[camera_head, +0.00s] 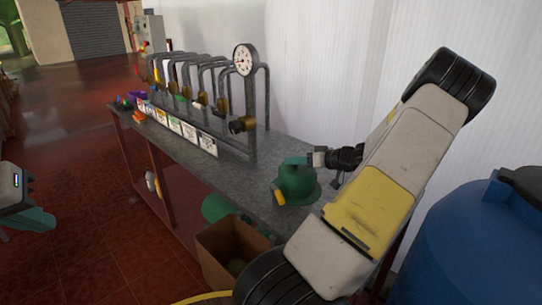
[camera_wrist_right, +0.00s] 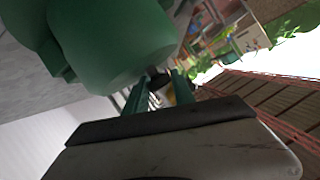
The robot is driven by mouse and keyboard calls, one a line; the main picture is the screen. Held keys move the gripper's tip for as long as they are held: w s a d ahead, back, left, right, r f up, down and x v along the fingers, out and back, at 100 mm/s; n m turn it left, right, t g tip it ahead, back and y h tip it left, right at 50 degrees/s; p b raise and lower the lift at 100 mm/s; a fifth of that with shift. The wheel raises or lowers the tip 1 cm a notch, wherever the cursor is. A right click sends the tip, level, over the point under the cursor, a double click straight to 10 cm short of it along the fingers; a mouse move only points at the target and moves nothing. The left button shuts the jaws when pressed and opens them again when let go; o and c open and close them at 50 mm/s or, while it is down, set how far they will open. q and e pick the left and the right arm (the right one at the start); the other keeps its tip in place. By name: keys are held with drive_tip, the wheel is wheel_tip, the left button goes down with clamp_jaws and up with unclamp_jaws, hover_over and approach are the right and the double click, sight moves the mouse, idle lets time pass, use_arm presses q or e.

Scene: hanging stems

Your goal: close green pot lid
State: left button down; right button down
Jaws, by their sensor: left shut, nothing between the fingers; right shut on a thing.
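The green pot (camera_head: 297,188) stands on the grey bench top near its right end, with a yellow piece low on its front. My right gripper (camera_head: 292,162) reaches in from the right with its teal fingers at the pot's top. In the right wrist view, the green pot (camera_wrist_right: 110,40) fills the upper left, and a small dark part shows between the fingertips (camera_wrist_right: 160,84). The fingers are shut on it; it looks like part of the lid, but the lid's seating on the pot is unclear. My left gripper (camera_head: 30,218) is shut and empty at the far left, away from the bench.
Pipes with a round gauge (camera_head: 245,59) and valves stand along the bench (camera_head: 245,165). Labelled cards (camera_head: 190,133) line its front edge. A brown bin (camera_head: 230,250) stands below. A blue barrel (camera_head: 470,240) is at right. The red floor at left is clear.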

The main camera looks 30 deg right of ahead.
sight(311, 174)
drive_tip(key=shift+s+a+f, duration=0.2)
drive_tip(key=shift+a+f, duration=0.05)
drive_tip(key=shift+f, duration=0.3)
drive_tip(key=c, duration=1.1)
unclamp_jaws()
drive_tip(key=shift+s+r, duration=0.1)
drive_tip(key=v, duration=0.6)
drive_tip(key=shift+d+r, duration=0.25)
drive_tip(key=shift+r, duration=0.1)
drive_tip(key=shift+s+d+r, duration=0.2)
drive_tip(key=shift+s+r, duration=0.2)
drive_tip(key=shift+s, duration=0.15)
